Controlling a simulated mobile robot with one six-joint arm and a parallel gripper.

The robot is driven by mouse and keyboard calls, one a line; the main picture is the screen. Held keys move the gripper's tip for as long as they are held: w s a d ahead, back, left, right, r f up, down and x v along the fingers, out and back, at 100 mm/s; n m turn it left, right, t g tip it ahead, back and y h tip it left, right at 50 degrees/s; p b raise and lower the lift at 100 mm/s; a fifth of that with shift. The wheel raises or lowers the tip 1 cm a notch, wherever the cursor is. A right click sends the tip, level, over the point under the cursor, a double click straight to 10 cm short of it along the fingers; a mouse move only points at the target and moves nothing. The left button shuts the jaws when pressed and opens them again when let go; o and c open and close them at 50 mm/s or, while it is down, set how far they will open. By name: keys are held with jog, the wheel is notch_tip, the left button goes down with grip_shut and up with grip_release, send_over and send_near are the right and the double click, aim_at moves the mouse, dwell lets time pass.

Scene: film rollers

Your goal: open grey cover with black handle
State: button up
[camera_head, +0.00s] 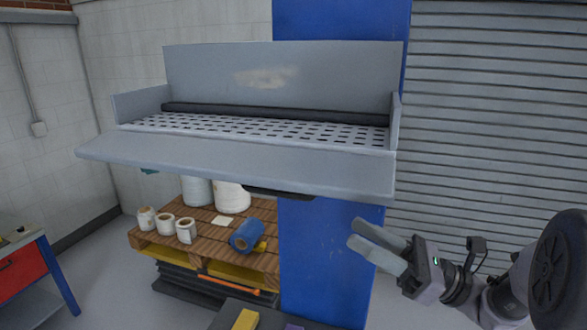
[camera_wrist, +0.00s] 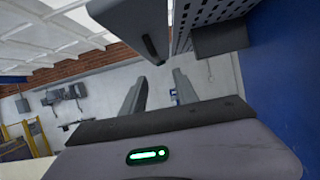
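The grey cover (camera_head: 250,165) is folded down and sticks out nearly level from the front of a grey box. The black handle (camera_head: 280,192) shows partly under the cover's front edge. The box stands open, with a perforated plate (camera_head: 260,128) and a long black roller (camera_head: 270,111) inside. My gripper (camera_head: 354,236) is open and empty, below and to the right of the cover, apart from it. In the wrist view my gripper (camera_wrist: 160,85) has its fingers spread with nothing between them. A grey panel edge, likely the cover (camera_wrist: 125,18), is above them.
A blue column (camera_head: 325,260) stands behind the box. Below is a wooden pallet (camera_head: 200,235) with several white rolls and a blue roll (camera_head: 246,235). A red-and-blue cabinet (camera_head: 20,275) is at the left. A grey shutter (camera_head: 500,130) is at the right.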

aim_at(271, 192)
jog(key=p+x, duration=0.2)
jog(key=x, duration=0.3)
jog(key=p+x, duration=0.2)
jog(key=x, duration=0.4)
jog(key=p+x, duration=0.2)
jog(key=x, duration=0.4)
jog(key=shift+s+a+p, duration=0.3)
jog(key=shift+s+a, duration=0.05)
jog(key=shift+a, duration=0.05)
jog(key=shift+w+a, duration=0.15)
grip_shut()
